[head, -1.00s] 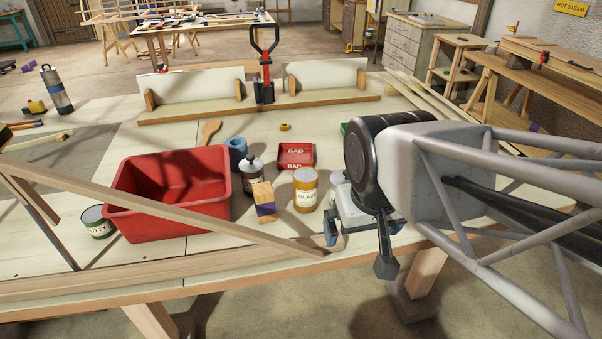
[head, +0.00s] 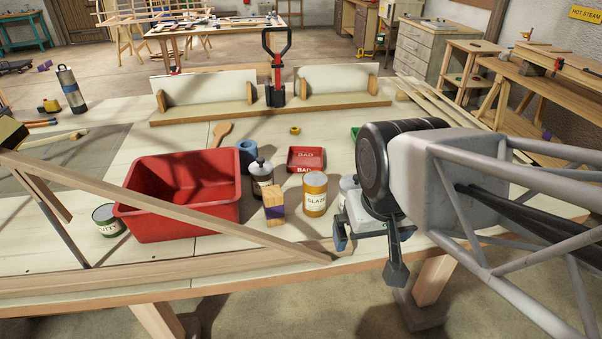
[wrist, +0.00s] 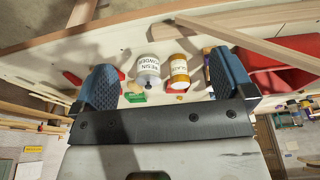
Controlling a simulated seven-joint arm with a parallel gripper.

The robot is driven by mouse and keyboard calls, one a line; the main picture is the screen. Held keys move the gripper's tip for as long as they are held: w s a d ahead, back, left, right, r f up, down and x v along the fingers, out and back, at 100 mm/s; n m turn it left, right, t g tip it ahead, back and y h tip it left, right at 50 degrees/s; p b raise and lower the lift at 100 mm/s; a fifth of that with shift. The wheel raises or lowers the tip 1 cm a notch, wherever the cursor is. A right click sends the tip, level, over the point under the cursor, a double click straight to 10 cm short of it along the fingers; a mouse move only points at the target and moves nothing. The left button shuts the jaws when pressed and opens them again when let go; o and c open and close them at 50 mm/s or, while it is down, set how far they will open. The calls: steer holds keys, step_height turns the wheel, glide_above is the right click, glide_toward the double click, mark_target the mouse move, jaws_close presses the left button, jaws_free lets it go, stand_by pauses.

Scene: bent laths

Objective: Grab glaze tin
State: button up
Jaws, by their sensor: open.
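The glaze tin (head: 315,196) is an orange-yellow tin with a pale "GLAZE" label, upright on the bench. In the wrist view the glaze tin (wrist: 179,69) shows between my fingers, nearer the right one, beside a white tin (wrist: 148,66) labelled as resin powder. My gripper (head: 373,240) is to the right of the glaze tin in the head view, apart from it. In the wrist view my gripper (wrist: 164,80) has its two blue fingers spread wide with nothing held. The white tin (head: 350,187) is partly hidden behind my gripper in the head view.
A wood-and-purple block (head: 274,208) and a dark bottle (head: 261,180) stand left of the glaze tin. A red tray (head: 306,159) lies behind it. A red bin (head: 190,225) is farther left, with a long lath (head: 170,208) slanting across its front.

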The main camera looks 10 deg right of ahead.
stand_by(0.4)
steer(key=w+a+f+m+y, duration=0.4)
steer(key=w+m+y, duration=0.1)
steer(key=w+m, duration=0.2)
steer(key=m+t+y, duration=0.4)
steer(key=m+t, duration=0.3)
steer(key=m, duration=1.3)
glide_toward(318, 179)
steer(key=shift+x, duration=1.55)
steer(key=shift+f, duration=0.2)
steer(key=shift+x, duration=1.25)
